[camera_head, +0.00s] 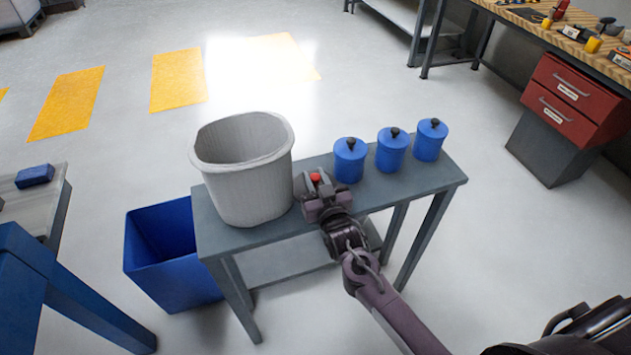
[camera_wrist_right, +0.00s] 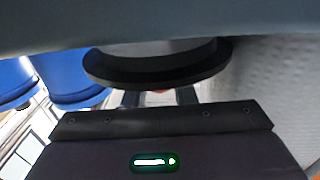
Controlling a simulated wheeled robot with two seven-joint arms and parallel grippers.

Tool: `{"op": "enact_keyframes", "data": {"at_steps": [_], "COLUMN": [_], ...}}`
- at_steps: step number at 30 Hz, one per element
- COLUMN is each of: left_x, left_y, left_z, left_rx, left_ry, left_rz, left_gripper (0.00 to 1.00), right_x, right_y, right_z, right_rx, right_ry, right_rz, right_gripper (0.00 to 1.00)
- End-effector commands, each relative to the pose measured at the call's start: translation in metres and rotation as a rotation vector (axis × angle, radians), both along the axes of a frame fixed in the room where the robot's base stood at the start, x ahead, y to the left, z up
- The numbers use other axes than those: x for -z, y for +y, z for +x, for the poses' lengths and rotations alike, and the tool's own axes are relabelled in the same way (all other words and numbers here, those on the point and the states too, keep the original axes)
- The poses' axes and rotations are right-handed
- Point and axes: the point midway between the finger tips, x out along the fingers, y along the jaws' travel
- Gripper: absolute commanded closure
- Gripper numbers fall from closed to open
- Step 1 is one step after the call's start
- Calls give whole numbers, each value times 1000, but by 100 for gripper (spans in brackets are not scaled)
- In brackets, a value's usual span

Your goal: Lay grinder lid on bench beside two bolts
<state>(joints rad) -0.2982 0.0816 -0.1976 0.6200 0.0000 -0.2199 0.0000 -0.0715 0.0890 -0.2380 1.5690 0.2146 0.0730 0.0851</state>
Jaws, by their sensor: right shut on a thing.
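My right gripper (camera_head: 317,187) reaches in low over the small grey bench (camera_head: 425,180), between the white bucket and the nearest blue canister. It is shut on a small piece with a red top (camera_head: 315,177). In the right wrist view, a dark round disc (camera_wrist_right: 155,65), which looks like a lid, lies past my fingers (camera_wrist_right: 158,97). No bolts can be made out. My left gripper is not in view.
The white bucket (camera_head: 245,175) stands on the bench's left part. Several blue canisters with black knobs (camera_head: 350,162) stand in a row along its back right. A blue bin (camera_head: 170,250) is on the floor at left. A red drawer cabinet (camera_head: 570,100) stands far right.

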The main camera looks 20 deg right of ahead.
Motion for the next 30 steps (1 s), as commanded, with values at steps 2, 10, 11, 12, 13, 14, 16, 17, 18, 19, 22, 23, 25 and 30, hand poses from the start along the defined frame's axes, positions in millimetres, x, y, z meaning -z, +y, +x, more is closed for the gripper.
{"op": "enact_keyframes", "data": {"at_steps": [2,10,11,12,13,14,16,17,18,19,22,23,25,30], "left_x": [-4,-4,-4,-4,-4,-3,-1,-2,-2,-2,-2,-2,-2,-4], "left_y": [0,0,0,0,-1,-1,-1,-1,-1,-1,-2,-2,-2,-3], "left_z": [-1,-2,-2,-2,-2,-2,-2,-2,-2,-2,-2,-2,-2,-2], "left_rx": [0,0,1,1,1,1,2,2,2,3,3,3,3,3], "left_ry": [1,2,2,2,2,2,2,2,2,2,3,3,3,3], "left_rz": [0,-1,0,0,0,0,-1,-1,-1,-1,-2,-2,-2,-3], "left_gripper": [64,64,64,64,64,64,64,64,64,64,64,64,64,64], "right_x": [9,18,18,18,19,20,22,21,21,21,21,21,21,19], "right_y": [0,0,0,0,0,0,0,0,0,0,0,0,0,0], "right_z": [0,0,0,0,0,0,0,0,0,0,0,0,0,0], "right_rx": [0,0,0,0,0,0,0,0,0,0,0,0,0,0], "right_ry": [0,-3,-3,-3,-3,-3,-2,-2,-2,-2,-2,-2,-2,-2], "right_rz": [1,2,2,1,1,1,1,1,1,1,1,1,1,1], "right_gripper": [99,99,99,99,99,99,99,72,66,63,54,54,54,54]}}
